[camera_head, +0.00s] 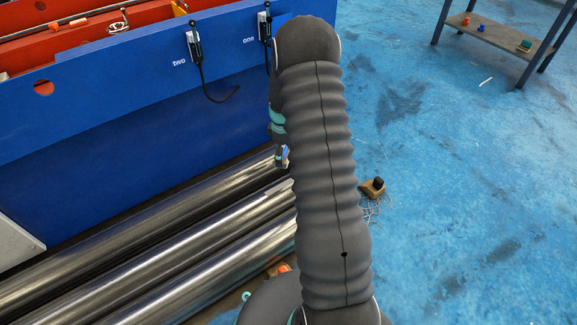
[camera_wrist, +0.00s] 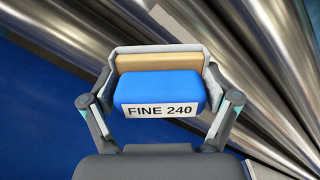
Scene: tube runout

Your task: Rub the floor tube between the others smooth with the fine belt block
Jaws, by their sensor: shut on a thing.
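Three shiny metal tubes lie side by side on the floor. In the head view these are the back tube (camera_head: 140,222), the middle tube (camera_head: 170,252) and the front tube (camera_head: 225,275). A pale, flat-looking patch shows near the right end of the middle one. My gripper (camera_head: 280,150) hangs over the tubes' right ends, partly hidden by my arm. In the wrist view my gripper (camera_wrist: 160,92) is shut on the blue block marked FINE 240 (camera_wrist: 155,90), with a tan layer and a pale belt at its far side. I cannot tell whether the belt touches a tube.
A blue machine (camera_head: 110,130) with hanging devices marked TWO (camera_head: 195,45) and ONE (camera_head: 264,22) stands behind the tubes. A brown block with a black knob (camera_head: 373,190) lies on the floor near loose strands. A low shelf (camera_head: 490,35) stands far right. The blue floor between is mostly clear.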

